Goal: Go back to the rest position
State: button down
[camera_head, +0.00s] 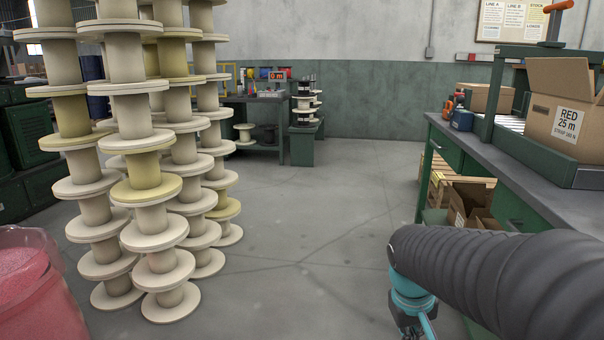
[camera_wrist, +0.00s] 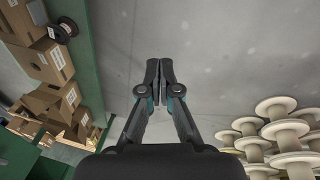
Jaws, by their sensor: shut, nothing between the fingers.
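My gripper (camera_wrist: 160,82) is shut and empty in the wrist view. Its two dark fingers meet above the grey concrete floor. In the head view, my dark ribbed arm reaches in from the lower right, and its teal wrist part shows at the bottom edge; the fingertips are out of that view. Tall stacks of cream and yellowish empty spools (camera_head: 145,170) stand at the left of the head view. Spools (camera_wrist: 285,135) also show at the lower right of the wrist view, apart from my gripper.
A green workbench (camera_head: 540,170) with an open cardboard box (camera_head: 565,115) runs along the right. Boxes (camera_head: 470,205) sit under it. A pink tub (camera_head: 35,290) stands at lower left. A far bench (camera_head: 255,110) holds small spools. The middle floor (camera_head: 320,210) is clear.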

jog(key=s+a+r+t+y+p, duration=0.1)
jog(key=s+a+r+t, duration=0.1)
jog(key=s+r, duration=0.2)
jog(key=s+a+r+m+t+y+p, duration=0.1)
jog(key=s+a+r+t, duration=0.1)
jog(key=s, duration=0.6)
jog(key=shift+s+a+r, duration=0.25)
jog(key=shift+r, duration=0.65)
